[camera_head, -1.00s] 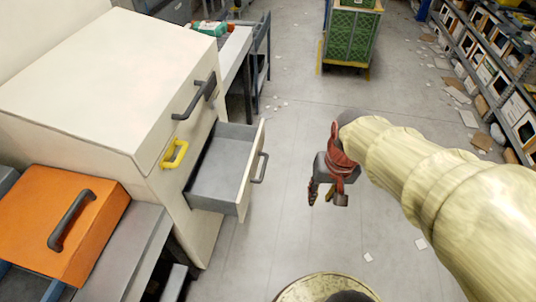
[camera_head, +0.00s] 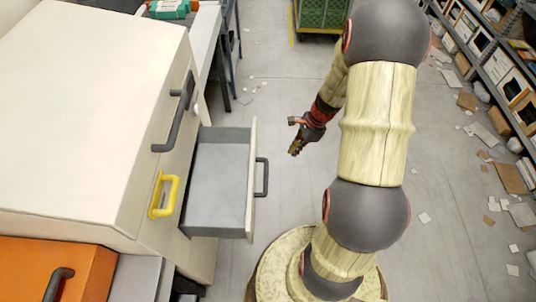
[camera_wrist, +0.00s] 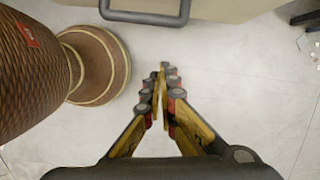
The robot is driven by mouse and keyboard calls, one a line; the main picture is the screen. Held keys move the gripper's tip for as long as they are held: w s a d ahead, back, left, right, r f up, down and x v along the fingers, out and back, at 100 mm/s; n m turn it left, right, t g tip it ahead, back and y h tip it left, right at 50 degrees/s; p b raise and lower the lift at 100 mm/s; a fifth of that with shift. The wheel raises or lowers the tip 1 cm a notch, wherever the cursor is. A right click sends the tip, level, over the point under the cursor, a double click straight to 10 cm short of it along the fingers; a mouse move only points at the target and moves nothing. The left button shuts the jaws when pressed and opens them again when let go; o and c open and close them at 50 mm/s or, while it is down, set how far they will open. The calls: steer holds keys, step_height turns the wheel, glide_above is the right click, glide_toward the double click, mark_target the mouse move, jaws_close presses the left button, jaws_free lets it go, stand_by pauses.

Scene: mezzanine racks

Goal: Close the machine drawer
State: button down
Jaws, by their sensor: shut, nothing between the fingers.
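The machine drawer (camera_head: 217,185) is pulled out of the side of the cream machine cabinet (camera_head: 85,100), and its grey inside looks empty. Its dark bar handle (camera_head: 262,178) is on the front panel, which faces right. My gripper (camera_head: 294,151) is shut and empty, to the right of the drawer front and apart from it. In the wrist view my gripper (camera_wrist: 163,70) has its fingers together over the pale floor. A dark handle (camera_wrist: 145,14) on a beige panel shows at the top of that view, ahead of the fingertips and not touched.
A dark handle (camera_head: 175,115) and a yellow handle (camera_head: 163,194) are on the cabinet. An orange box (camera_head: 75,262) stands at lower left. A green crate (camera_head: 322,16) is at the back, and racks (camera_head: 500,75) line the right.

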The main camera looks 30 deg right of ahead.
steer(key=w+a+f+m+b, duration=0.1)
steer(key=w+a+f+b, duration=0.1)
steer(key=f, duration=0.3)
steer(key=w+a+f+b, duration=0.2)
steer(key=a+f+b, duration=0.1)
steer(key=f, duration=0.2)
steer(key=shift+a+f+m+b, duration=0.15)
steer(key=shift+m+b, duration=0.15)
steer(key=shift+m, duration=0.1)
steer(key=w+a+p, duration=0.4)
steer(key=w+a, duration=0.3)
steer(key=a, duration=0.3)
steer(key=w+a+p, duration=0.5)
steer(key=w+a, duration=0.1)
steer(key=a, duration=0.4)
steer(key=shift+w, duration=0.4)
steer(key=shift+a, duration=0.1)
